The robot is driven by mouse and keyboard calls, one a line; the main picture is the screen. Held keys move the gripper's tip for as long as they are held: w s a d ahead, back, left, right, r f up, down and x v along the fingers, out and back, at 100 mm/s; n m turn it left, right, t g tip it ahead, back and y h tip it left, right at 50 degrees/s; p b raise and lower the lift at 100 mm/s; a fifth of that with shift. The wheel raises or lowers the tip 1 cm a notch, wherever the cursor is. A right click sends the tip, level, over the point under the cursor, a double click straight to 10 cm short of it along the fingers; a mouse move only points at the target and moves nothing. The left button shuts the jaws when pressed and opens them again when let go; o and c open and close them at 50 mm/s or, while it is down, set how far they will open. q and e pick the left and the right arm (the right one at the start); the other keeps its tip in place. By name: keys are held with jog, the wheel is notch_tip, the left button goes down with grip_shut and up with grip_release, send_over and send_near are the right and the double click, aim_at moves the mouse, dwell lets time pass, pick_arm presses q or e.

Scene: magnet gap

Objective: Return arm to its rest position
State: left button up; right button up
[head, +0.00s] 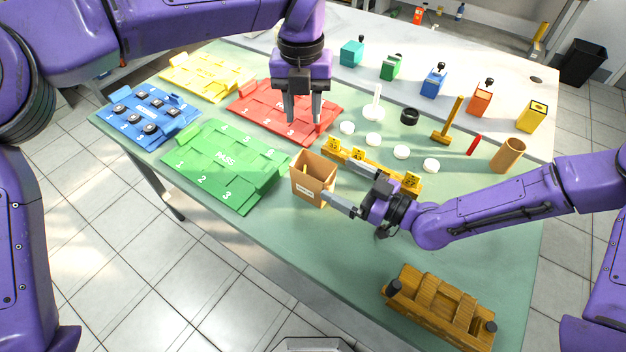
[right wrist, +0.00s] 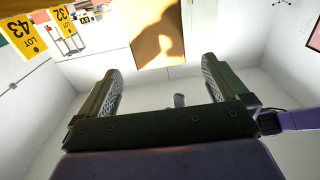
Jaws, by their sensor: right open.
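My right gripper (head: 340,180) is low over the front of the green table, its fingers spread and pointing left toward a small open cardboard box (head: 307,188). In the right wrist view, the two fingers (right wrist: 165,80) stand wide apart with nothing gripped between them. My left gripper (head: 304,124) points down over the right part of the red tray (head: 262,105). Its fingers are apart, with no object visible between them. Whether its tips touch the tray cannot be told.
A yellow rack (head: 370,166) lies just behind the right gripper; its lot tags (right wrist: 24,34) show in the wrist view. The green PASS tray (head: 225,160), white discs, a mallet (head: 448,125) and a brown cup (head: 508,155) are around. A wooden block carrier (head: 438,305) sits in front.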

jog(key=shift+v, duration=1.7)
jog(key=shift+r, duration=0.1)
